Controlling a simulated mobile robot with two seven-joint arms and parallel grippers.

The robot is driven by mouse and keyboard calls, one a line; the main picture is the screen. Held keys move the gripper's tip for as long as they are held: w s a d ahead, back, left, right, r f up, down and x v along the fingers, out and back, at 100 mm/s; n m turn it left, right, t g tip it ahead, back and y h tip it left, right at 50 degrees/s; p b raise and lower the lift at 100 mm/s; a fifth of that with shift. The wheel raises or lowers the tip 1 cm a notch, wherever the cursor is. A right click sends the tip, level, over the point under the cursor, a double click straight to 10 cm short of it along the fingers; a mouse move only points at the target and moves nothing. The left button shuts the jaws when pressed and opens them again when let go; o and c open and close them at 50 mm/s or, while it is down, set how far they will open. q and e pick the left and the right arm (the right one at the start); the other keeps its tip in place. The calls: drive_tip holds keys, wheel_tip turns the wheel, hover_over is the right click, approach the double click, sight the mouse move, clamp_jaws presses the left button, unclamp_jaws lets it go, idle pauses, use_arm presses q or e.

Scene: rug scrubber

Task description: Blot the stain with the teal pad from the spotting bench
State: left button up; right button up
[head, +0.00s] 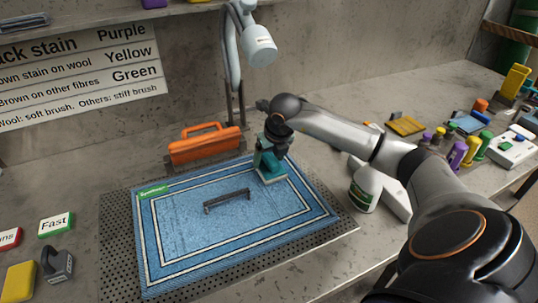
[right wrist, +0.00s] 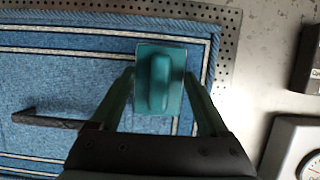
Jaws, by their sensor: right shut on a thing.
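The teal pad (head: 271,169) is over the upper right part of the blue rug (head: 185,240). My right gripper (head: 272,148) points down and is shut on the pad's raised grip. In the right wrist view the pad (right wrist: 160,85) sits between the two fingers of the gripper (right wrist: 160,78), near the rug's border (right wrist: 70,70). I cannot tell whether the pad touches the rug. No stain stands out clearly on the rug. My left gripper is not in view.
A dark bar-shaped handle (head: 227,200) is on the middle of the rug. An orange tool (head: 205,144) stands behind the rug, and a lamp (head: 258,45) hangs above. Perforated bench surface (head: 115,240) surrounds the rug.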

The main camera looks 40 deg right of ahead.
drive_tip(key=shift+w+r+p, duration=0.15)
drive_tip(key=shift+r+p, duration=1.7)
drive_tip(key=shift+r, duration=1.55)
